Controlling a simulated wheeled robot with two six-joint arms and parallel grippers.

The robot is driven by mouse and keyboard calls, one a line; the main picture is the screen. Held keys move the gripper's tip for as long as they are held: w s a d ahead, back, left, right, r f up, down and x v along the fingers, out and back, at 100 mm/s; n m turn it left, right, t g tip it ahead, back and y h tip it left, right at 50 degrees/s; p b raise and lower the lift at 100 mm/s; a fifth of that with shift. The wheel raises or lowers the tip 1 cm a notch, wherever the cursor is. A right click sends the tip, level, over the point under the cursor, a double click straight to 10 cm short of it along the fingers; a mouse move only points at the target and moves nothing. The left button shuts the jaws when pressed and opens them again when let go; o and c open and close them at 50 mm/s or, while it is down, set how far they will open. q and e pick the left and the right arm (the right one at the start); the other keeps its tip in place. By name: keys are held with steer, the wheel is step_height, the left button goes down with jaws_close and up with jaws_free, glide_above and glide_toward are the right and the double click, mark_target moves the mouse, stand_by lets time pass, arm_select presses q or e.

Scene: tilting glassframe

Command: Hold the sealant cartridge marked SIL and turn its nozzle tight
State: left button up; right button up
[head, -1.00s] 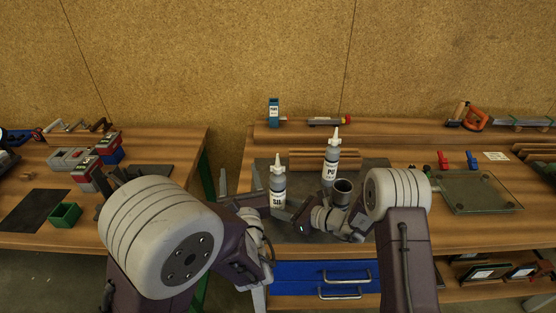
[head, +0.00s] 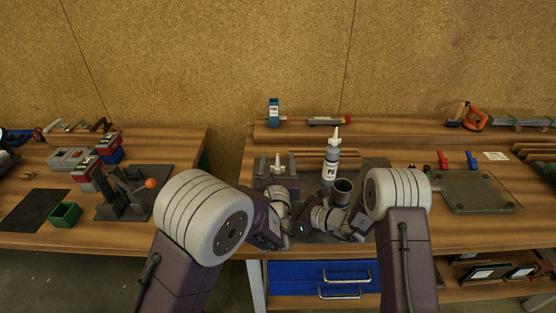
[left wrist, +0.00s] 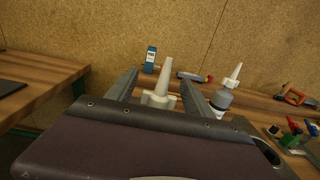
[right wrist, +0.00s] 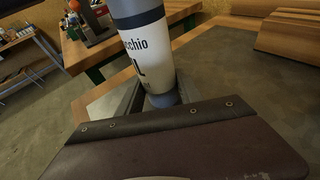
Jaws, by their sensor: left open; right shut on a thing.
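The SIL sealant cartridge (right wrist: 147,60) stands upright in the right wrist view, its label partly readable. My right gripper (right wrist: 160,97) is shut on its lower part. In the head view, my left gripper and arm hide the cartridge body. Its pale conical nozzle (left wrist: 163,82) points up between the spread fingers of my left gripper (left wrist: 157,88) in the left wrist view. The left fingers stand on both sides of the nozzle, open; I cannot tell whether either touches it. The nozzle tip also shows in the head view (head: 277,162).
A second cartridge, marked PU (head: 330,165), stands close to the right of my left gripper. An open dark cylinder (head: 343,187) is near my right wrist. A wooden block (head: 312,158) and a blue box (head: 274,110) are behind. A glass-topped frame (head: 475,192) lies at right.

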arm_select(q)
steer(key=shift+w, duration=0.4)
jaws_close()
steer(key=shift+d+m+h, duration=0.15)
steer(key=shift+m+h, duration=0.55)
steer(key=shift+h, duration=0.4)
jaws_free()
steer(key=shift+s, duration=0.1)
